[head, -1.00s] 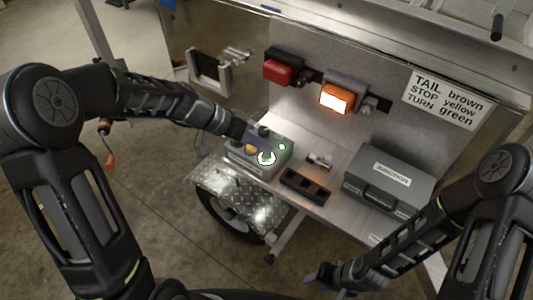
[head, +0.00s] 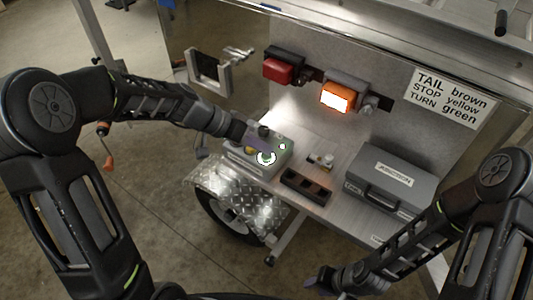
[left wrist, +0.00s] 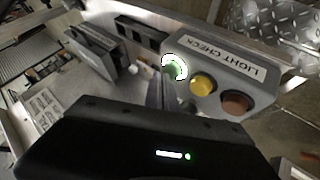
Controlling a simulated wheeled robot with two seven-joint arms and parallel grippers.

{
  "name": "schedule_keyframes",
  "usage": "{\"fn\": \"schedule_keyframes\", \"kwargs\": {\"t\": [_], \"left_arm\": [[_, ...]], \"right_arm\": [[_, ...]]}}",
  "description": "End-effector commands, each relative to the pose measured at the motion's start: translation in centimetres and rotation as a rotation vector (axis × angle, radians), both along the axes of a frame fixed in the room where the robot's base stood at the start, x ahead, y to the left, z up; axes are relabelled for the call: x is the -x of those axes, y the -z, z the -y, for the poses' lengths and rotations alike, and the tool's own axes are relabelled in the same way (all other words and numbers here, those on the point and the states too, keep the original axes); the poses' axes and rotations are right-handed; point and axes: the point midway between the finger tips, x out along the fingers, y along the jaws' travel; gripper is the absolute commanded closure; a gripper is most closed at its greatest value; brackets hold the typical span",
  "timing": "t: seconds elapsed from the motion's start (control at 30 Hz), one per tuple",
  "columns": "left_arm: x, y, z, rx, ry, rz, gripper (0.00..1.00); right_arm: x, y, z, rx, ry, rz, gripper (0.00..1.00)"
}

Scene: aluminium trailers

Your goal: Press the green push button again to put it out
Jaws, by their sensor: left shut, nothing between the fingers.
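The grey button box (head: 245,165), labelled LIGHT CHECK in the left wrist view (left wrist: 236,56), sits at the left end of the metal shelf. Its green push button (head: 266,158) has a bright white ring; it also shows in the left wrist view (left wrist: 174,68). Yellow (left wrist: 202,85) and red (left wrist: 236,103) buttons sit beside it. My left gripper (head: 262,143) is shut and empty, over the box close to the green button. In the left wrist view its fingers (left wrist: 160,92) end just beside that button; contact cannot be told. My right gripper (head: 320,280) is low, away from the box.
An amber lamp (head: 336,98) is lit on the panel beside an unlit red lamp (head: 278,70). A dark socket strip (head: 306,185) and a grey case (head: 390,178) stand to the right of the box.

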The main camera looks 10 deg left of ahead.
Motion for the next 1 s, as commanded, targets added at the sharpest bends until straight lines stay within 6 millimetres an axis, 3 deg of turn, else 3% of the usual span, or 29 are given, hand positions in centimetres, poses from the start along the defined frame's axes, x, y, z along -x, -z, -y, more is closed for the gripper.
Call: {"fn": "schedule_keyframes", "kwargs": {"t": [0.53, 1.0], "left_arm": [[0.0, 0.3, 0.0, 0.0, 0.001, -0.001, 1.0], [0.0, -1.1, 0.0, 0.0, 0.002, 0.0, 1.0]], "right_arm": [[0.0, 0.5, 0.0, 0.0, 0.0, 0.0, 0.64], [0.0, 0.1, 0.0, 0.0, 0.0, 0.0, 0.64]]}}
